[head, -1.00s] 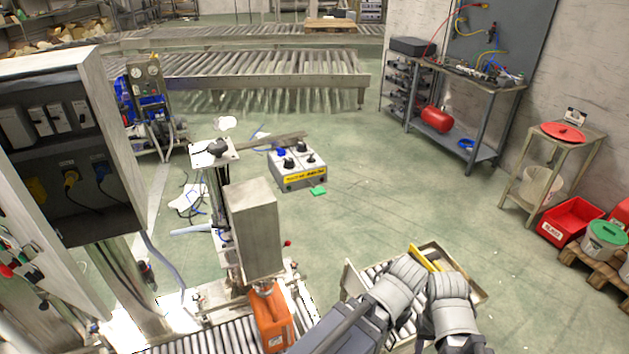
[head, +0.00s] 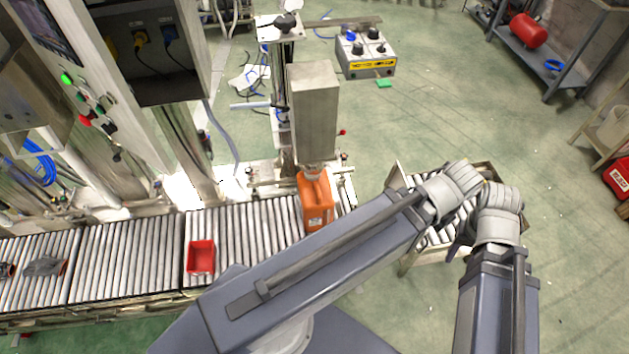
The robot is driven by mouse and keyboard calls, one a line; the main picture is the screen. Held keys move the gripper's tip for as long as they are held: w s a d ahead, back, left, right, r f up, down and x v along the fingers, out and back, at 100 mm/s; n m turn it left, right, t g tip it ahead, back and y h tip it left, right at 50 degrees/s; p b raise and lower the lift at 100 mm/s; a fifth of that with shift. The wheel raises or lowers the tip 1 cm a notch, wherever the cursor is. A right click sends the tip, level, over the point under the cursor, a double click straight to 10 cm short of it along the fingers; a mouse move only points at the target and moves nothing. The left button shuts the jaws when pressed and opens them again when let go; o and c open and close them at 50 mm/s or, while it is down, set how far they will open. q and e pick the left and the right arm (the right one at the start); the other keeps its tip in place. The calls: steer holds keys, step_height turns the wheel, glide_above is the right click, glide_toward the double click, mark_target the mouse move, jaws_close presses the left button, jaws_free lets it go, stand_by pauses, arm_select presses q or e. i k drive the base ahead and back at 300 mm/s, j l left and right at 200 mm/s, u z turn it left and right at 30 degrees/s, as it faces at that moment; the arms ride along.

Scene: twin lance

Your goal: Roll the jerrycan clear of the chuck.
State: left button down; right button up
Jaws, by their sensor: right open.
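The orange jerrycan (head: 317,203) stands upright on the roller conveyor, near its right end. The chuck (head: 311,168) is at the lower end of a tall grey metal housing, right at the top of the jerrycan. I cannot tell whether chuck and jerrycan touch. My right gripper (head: 459,243) is mostly hidden by its own wrist, right of the jerrycan and well apart from it, over the low roller section. It is open, and I see nothing held in it. My left gripper is not in view.
The roller conveyor (head: 130,255) runs left from the jerrycan, with a small red bin (head: 201,257) on it. A control cabinet (head: 150,45) stands at the upper left. A grey control box (head: 366,57) sits behind on the green floor. The floor at right is largely open.

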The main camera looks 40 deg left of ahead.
mark_target(315, 197)
steer(key=u, duration=0.3)
steer(key=i+l+u, duration=0.1)
steer(key=l+u, duration=0.15)
steer(key=i+l+u, duration=0.1)
steer(key=l+u, duration=0.4)
steer(key=i+l, duration=0.1)
steer(key=l, duration=0.4)
steer(key=i+l+u, duration=0.1)
steer(key=l, duration=0.9)
steer(key=i+u, duration=0.05)
